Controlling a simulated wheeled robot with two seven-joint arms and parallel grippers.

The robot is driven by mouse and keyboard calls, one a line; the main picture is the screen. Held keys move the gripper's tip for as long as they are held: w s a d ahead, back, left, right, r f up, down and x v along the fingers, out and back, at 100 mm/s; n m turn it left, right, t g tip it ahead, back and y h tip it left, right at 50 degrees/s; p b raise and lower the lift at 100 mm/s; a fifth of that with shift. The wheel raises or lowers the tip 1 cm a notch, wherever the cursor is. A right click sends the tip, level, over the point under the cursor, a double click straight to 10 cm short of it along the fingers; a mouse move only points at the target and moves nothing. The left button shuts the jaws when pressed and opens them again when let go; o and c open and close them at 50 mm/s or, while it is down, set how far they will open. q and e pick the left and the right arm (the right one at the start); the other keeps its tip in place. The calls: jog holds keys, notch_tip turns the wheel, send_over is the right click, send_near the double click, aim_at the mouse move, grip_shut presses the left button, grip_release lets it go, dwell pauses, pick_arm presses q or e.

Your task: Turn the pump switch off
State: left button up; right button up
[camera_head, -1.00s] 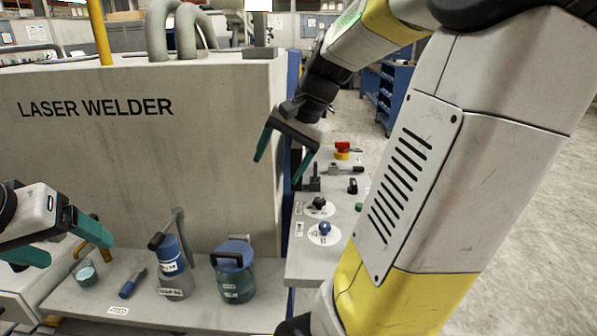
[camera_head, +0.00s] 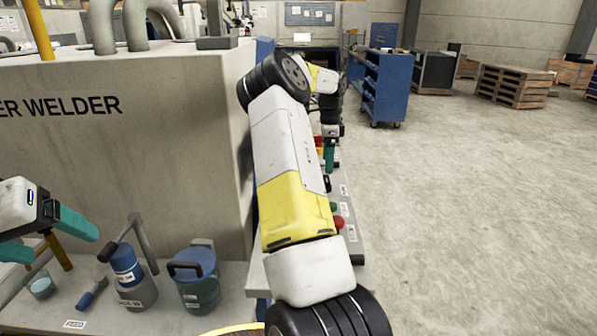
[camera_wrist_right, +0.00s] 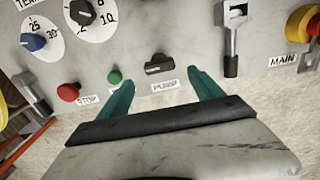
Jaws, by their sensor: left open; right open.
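The pump switch (camera_wrist_right: 158,65) is a black knob on the grey panel in the right wrist view, with a small label that appears to read PUMP below it. The knob lies crosswise in that view. My right gripper (camera_wrist_right: 160,82) is open, its teal fingers on either side of the switch's label, with the switch just beyond and between the tips. I cannot tell whether a finger touches it. In the head view my right gripper (camera_head: 330,158) is over the panel, partly hidden by my arm. My left gripper (camera_head: 66,246) is open and empty at the left.
Near the switch are a green button (camera_wrist_right: 114,76), a red stop button (camera_wrist_right: 69,92), a lever (camera_wrist_right: 231,40) and a yellow main switch (camera_wrist_right: 302,20). Blue dial (camera_wrist_right: 33,42) is at the left. The laser welder (camera_head: 120,150) stands beside the panel; open floor lies right.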

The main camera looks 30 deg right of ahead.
aim_at(327, 178)
notch_tip(327, 178, down, 7)
jog(key=shift+r, duration=0.15)
jog(key=c, duration=1.4)
